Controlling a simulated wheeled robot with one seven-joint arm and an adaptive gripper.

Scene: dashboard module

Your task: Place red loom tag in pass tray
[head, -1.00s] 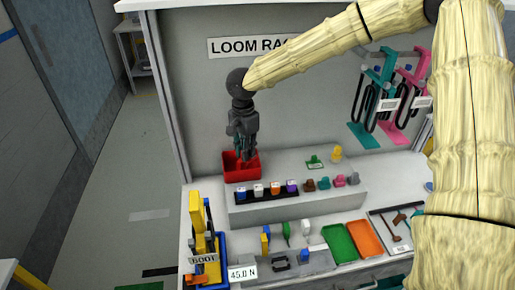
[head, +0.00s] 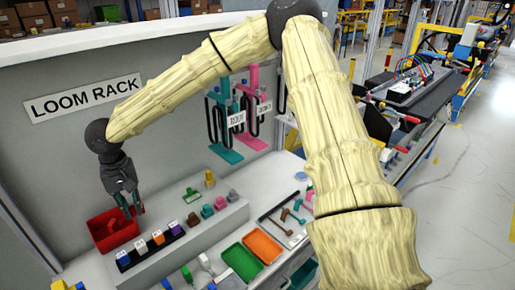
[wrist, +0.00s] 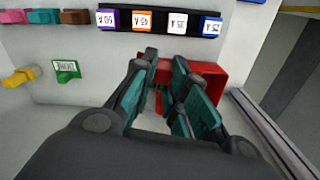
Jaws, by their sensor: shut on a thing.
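My gripper (head: 130,208) is at the red bin (head: 101,238), by its right rim in the head view. In the wrist view the fingers (wrist: 164,80) are closed around a thin red piece, the red loom tag (wrist: 158,102). Most of the tag is hidden by the fingers, and its red is hard to part from the red bin (wrist: 208,72) behind. A green tray (head: 241,262) lies flat at the front of the bench, beside an orange tray (head: 263,246). I cannot read a label on either tray.
A row of labelled blocks (head: 157,238) stands on the raised step, right of the bin. Small coloured connectors (head: 207,211) and a green sign (head: 192,195) stand behind it. Teal and pink hangers (head: 225,120) with black loops are on the back panel.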

